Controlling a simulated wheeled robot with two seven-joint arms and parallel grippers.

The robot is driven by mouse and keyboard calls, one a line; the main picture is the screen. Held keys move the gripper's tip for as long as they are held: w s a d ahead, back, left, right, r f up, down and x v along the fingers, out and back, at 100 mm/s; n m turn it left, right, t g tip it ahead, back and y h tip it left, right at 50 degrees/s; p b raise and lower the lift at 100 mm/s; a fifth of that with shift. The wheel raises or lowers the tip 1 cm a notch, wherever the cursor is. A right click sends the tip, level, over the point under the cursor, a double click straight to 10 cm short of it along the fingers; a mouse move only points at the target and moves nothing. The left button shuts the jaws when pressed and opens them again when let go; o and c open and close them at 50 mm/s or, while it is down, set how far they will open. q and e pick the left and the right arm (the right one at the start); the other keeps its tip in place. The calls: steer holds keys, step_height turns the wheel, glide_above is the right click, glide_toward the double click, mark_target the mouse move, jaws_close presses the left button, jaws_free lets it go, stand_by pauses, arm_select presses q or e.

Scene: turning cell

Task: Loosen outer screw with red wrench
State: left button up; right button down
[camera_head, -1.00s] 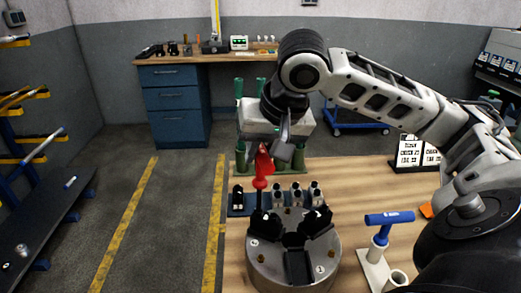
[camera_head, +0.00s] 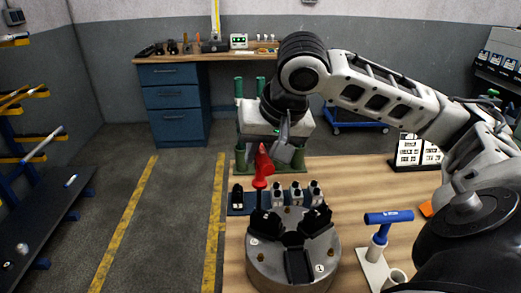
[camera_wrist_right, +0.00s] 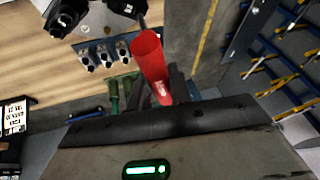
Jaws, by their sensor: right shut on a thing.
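The red wrench (camera_head: 262,168) stands upright over the left jaw of the round grey chuck (camera_head: 292,268) on the wooden table. Its shaft goes down to the outer part of that jaw, where the screw is hidden. My right gripper (camera_head: 276,150) is shut on the red handle from above and behind. In the right wrist view the red wrench (camera_wrist_right: 151,62) sticks out from between the dark fingers, with its shaft pointing to the chuck jaw (camera_wrist_right: 105,15). My left gripper is in neither view.
A blue T-handle wrench (camera_head: 388,218) stands in a white holder to the right of the chuck. A row of spare jaws on a blue rack (camera_head: 238,207) lies behind the chuck.

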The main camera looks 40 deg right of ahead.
steer(key=shift+f, duration=0.45)
stand_by(0.6)
steer(key=shift+n+y, duration=0.6)
steer(key=shift+n, duration=0.8)
steer(key=shift+w+n+y, duration=0.1)
steer(key=shift+n+y, duration=0.3)
steer(key=shift+n, duration=0.4)
steer(key=shift+a+n+y, duration=0.15)
steer(key=shift+n+y, duration=0.15)
steer(key=shift+n, duration=0.3)
steer(key=shift+w+a+f+n+g+y, duration=0.1)
steer(key=shift+n+g+y, duration=0.45)
steer(key=shift+n, duration=0.85)
